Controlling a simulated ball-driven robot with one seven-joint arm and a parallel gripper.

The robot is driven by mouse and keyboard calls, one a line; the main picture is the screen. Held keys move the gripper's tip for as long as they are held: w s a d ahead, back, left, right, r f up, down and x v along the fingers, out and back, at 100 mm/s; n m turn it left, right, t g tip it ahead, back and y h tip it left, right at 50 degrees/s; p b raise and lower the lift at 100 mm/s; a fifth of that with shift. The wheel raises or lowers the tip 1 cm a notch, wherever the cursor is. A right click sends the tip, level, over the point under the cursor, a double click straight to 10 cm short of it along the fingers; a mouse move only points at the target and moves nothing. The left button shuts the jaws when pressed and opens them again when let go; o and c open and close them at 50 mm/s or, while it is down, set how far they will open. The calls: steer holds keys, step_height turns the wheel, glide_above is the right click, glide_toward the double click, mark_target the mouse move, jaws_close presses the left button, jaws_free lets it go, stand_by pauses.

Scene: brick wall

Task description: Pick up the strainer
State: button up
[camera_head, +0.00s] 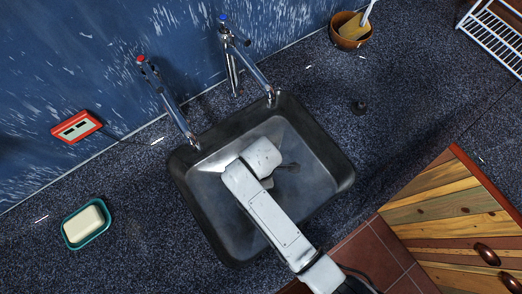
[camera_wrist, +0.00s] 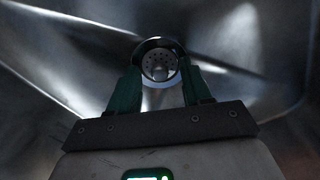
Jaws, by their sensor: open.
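The strainer (camera_wrist: 159,62) is a small round metal piece with holes. In the wrist view it sits at the bottom of the sink, beyond and between my fingertips. My gripper (camera_wrist: 158,77) has its two green fingers apart, one on each side of the strainer's lower part; I cannot tell whether they touch it. In the head view my white arm reaches down into the dark sink (camera_head: 208,217), and the strainer and fingers are hidden behind it.
Two taps, one red-topped (camera_head: 166,100) and one blue-topped (camera_head: 232,65), reach over the sink's back edge. A teal soap dish (camera_head: 68,239) lies to the left, a brown bowl (camera_head: 345,42) at the back right.

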jaws_close()
stand_by(0.3)
steer(key=shift+r, duration=0.15)
